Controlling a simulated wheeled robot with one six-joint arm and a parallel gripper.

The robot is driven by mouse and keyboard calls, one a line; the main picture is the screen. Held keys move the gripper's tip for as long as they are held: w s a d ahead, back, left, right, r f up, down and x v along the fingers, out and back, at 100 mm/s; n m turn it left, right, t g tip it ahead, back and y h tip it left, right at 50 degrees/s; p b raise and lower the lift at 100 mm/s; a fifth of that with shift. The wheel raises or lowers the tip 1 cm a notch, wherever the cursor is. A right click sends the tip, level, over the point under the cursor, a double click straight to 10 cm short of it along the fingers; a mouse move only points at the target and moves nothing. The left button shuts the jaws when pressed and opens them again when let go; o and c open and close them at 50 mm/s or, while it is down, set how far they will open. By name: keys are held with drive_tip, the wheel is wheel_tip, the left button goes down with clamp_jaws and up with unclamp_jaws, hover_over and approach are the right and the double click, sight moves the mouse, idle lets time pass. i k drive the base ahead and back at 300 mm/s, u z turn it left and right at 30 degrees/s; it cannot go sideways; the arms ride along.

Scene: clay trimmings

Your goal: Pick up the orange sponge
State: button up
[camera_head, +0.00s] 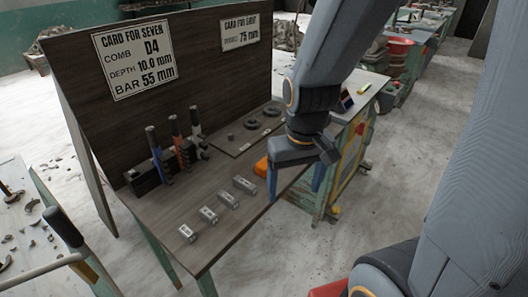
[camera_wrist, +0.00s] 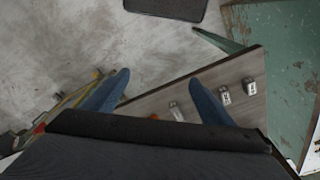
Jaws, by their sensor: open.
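An orange block, which looks like the orange sponge (camera_head: 261,167), lies on the brown table (camera_head: 222,240) near its right edge in the head view. It is partly hidden behind my gripper (camera_head: 295,190). My gripper hangs just right of it in that view, with its two blue fingers apart and nothing visible between them. In the wrist view my gripper (camera_wrist: 159,78) also shows spread fingers, with floor and table edge beyond.
Several metal blocks (camera_head: 208,214) line the table's front. A rack with upright tools (camera_head: 174,155) stands behind them, before a tall board with cards (camera_head: 134,59). Round dark pieces (camera_head: 250,123) lie further back. A green-and-yellow cart (camera_head: 345,165) stands to the right.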

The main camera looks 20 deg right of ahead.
sight(261, 167)
drive_tip(key=k, duration=1.3)
drive_tip(key=z, duration=0.7)
drive_tip(key=i, duration=1.2)
drive_tip(key=u, duration=0.55)
drive_tip(key=i, duration=0.8)
drive_tip(key=u, duration=0.75)
